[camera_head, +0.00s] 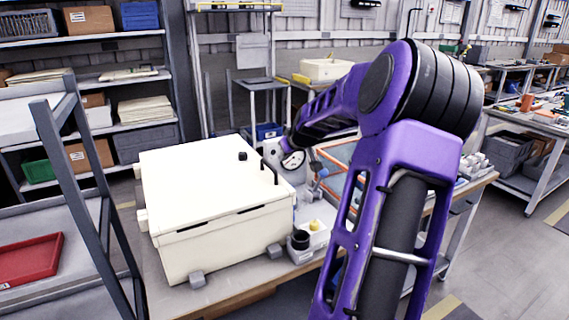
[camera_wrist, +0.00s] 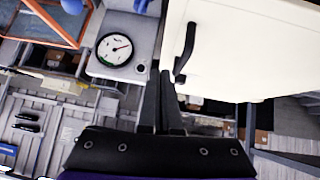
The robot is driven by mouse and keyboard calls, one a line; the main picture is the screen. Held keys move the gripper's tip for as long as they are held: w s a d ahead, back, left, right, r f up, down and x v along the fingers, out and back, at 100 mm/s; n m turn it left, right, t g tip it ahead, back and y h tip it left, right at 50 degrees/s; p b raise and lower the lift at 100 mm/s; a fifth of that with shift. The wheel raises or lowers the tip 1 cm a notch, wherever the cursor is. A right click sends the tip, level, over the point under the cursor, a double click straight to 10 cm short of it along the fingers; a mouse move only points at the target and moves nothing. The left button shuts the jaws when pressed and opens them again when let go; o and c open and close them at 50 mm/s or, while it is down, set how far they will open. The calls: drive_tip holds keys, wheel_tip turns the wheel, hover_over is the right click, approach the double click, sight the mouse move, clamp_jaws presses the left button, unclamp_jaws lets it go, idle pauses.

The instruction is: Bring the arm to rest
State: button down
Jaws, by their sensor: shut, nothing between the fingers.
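My purple arm reaches from the right of the head view, bends at a large elbow and extends left behind the cream box. In the wrist view my gripper (camera_wrist: 163,80) shows as two dark fingers pressed together with nothing between them. The fingers point at the cream box (camera_wrist: 250,50) and a grey panel with a round dial gauge (camera_wrist: 115,49), and appear beside the box's edge. I cannot tell if they touch it. In the head view the cream box (camera_head: 215,205) stands on the workbench (camera_head: 225,306), and the gripper itself cannot be made out.
A small grey unit with a black knob and a yellow button (camera_head: 313,232) sits right of the box. An orange-framed panel (camera_head: 340,170) lies behind my arm. A metal rack with a red tray (camera_head: 28,260) stands at left. Open floor lies at lower right.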

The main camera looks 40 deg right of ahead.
drive_tip(key=v, duration=0.6)
drive_tip(key=shift+r, duration=0.3)
drive_tip(key=shift+d, duration=0.1)
